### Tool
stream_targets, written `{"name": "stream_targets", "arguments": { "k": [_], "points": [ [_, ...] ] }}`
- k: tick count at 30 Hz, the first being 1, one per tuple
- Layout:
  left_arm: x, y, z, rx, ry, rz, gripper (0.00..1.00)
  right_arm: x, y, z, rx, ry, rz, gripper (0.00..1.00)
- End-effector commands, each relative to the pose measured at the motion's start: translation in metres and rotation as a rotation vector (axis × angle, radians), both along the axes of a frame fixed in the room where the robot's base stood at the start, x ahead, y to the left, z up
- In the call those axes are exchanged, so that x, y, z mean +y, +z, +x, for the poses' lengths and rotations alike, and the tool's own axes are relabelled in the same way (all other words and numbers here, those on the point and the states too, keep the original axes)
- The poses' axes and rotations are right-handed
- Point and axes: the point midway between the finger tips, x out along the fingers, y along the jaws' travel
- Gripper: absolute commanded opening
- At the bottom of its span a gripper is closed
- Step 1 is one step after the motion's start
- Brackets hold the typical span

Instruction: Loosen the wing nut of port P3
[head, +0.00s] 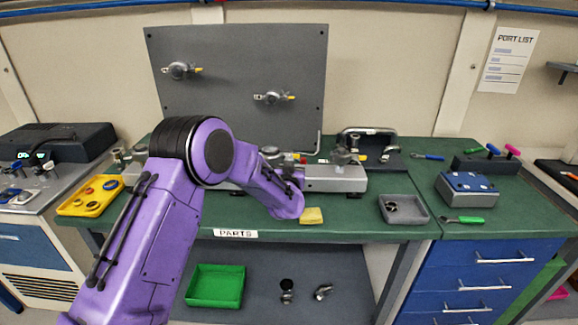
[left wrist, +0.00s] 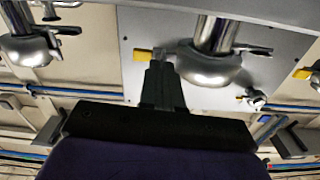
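My left gripper (head: 289,168) is at the middle of the grey manifold (head: 330,178) on the bench, largely hidden by my purple wrist in the head view. In the left wrist view, which is upside down, its dark fingers (left wrist: 162,70) are close together. Their tips are at the yellow-ended wing nut (left wrist: 143,55) beside the middle port's rounded steel clamp (left wrist: 205,70). They overlap its inner end; I cannot tell whether they grip it or only stand beside it. No port label is readable. My right gripper is not in view.
Neighbouring port fittings stand at left (head: 120,157) and right (head: 345,155) of the manifold. A back panel (head: 235,105) carries two spare clamps. A yellow tray (head: 90,208), a grey tray (head: 418,217) and a blue box (head: 466,189) stand on the bench.

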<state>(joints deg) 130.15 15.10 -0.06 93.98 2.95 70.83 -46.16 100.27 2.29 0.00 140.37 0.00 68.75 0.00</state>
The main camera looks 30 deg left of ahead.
Motion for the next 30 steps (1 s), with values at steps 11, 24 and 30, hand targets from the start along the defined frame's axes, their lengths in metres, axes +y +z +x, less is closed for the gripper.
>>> {"name": "stream_targets", "arguments": {
  "k": [11, 24, 30],
  "points": [
    [0.001, 0.001, 0.0, 0.001, 0.001, 0.003, 0.15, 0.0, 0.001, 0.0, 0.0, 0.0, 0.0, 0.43],
    [-0.036, -0.002, -0.056, 0.002, -0.003, 0.006, 0.15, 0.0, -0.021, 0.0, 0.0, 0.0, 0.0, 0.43],
    [-0.051, -0.001, -0.084, 0.001, -0.001, 0.004, 0.15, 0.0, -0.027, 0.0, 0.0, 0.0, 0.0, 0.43]
  ]
}}
